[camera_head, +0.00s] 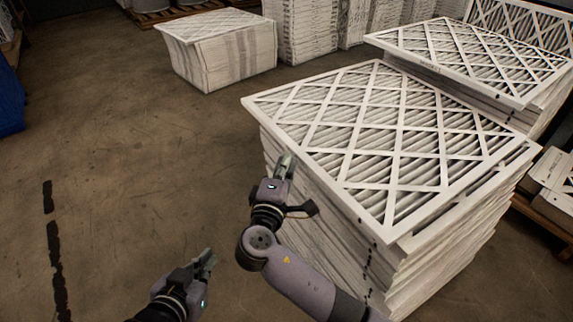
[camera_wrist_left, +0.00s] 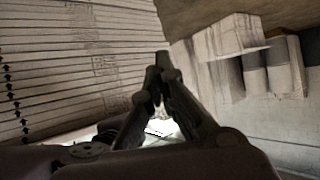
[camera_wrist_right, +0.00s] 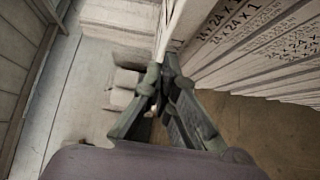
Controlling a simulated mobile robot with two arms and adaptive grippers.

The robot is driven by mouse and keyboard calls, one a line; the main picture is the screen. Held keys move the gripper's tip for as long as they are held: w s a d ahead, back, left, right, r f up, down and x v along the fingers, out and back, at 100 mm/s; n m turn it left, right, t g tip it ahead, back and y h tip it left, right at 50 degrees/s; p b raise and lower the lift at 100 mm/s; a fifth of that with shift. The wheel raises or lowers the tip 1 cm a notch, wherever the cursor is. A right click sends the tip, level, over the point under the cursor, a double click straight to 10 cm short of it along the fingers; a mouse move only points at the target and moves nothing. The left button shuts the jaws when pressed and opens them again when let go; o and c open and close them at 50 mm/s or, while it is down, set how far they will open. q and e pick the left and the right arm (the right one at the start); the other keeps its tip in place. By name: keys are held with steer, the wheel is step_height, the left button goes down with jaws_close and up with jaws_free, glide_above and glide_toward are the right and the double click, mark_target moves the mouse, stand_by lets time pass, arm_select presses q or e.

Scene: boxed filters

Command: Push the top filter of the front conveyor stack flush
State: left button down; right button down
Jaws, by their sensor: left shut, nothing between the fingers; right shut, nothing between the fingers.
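The front stack (camera_head: 345,235) is a tall pile of white-framed pleated filters. Its top filter (camera_head: 390,140) has a lattice face and is shifted to the left, overhanging the stack's left side; a strip of the filter below shows along the right edge. My right gripper (camera_head: 287,158) is shut and empty beside the top filter's left edge; in the right wrist view its tips (camera_wrist_right: 162,72) are close to a white frame edge (camera_wrist_right: 172,25), contact unclear. My left gripper (camera_head: 207,256) is shut and empty, low over the floor; its tips (camera_wrist_left: 160,62) show beside layered filter edges (camera_wrist_left: 70,60).
A second stack (camera_head: 470,55) stands just behind on the right, its top filter also overhanging. A smaller stack (camera_head: 222,60) stands at the back left, with more stacks behind. Boxes (camera_head: 555,180) sit at the right. The floor (camera_head: 130,150) on the left is clear.

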mark_target(301, 159)
steer(key=shift+d, duration=0.1)
